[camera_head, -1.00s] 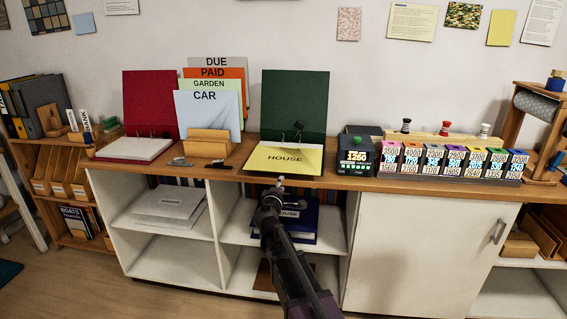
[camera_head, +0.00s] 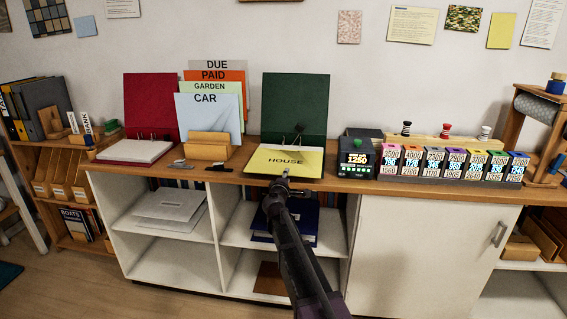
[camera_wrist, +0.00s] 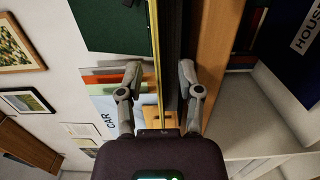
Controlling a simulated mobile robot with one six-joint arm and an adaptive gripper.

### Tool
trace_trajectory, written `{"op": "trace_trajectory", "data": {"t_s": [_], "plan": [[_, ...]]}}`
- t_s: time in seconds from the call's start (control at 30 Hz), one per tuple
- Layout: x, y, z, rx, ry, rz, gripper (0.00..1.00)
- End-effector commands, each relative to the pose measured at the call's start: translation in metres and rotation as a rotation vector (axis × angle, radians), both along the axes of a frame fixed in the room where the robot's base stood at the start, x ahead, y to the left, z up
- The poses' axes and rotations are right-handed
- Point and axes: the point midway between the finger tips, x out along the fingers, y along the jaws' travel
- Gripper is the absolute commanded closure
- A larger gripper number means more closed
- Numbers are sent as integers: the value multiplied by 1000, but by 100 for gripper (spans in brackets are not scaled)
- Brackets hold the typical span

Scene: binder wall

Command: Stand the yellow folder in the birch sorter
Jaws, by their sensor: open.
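The yellow folder (camera_head: 265,160), marked HOUSE, lies flat on the open dark green binder (camera_head: 295,100) on the counter. Its edge shows as a thin yellow strip in the wrist view (camera_wrist: 154,50). The birch sorter (camera_head: 207,153) stands to the left and holds upright folders marked CAR, GARDEN, PAID and DUE. My gripper (camera_head: 284,178) is at the folder's front edge. In the wrist view my gripper (camera_wrist: 159,67) is open, with one finger on each side of the yellow edge. I cannot tell whether either finger touches it.
An open red binder (camera_head: 150,105) is left of the sorter. Small dark items (camera_head: 220,168) lie by the sorter's front. The wooden counter edge (camera_head: 340,183) runs below the binder.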

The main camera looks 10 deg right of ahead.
Motion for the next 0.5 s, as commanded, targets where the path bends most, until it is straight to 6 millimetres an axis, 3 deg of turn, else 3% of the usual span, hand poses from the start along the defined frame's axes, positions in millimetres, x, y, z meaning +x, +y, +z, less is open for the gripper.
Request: {"op": "trace_trajectory", "data": {"t_s": [0.5], "plan": [[7,-3,0,0,0,-1,53]]}}
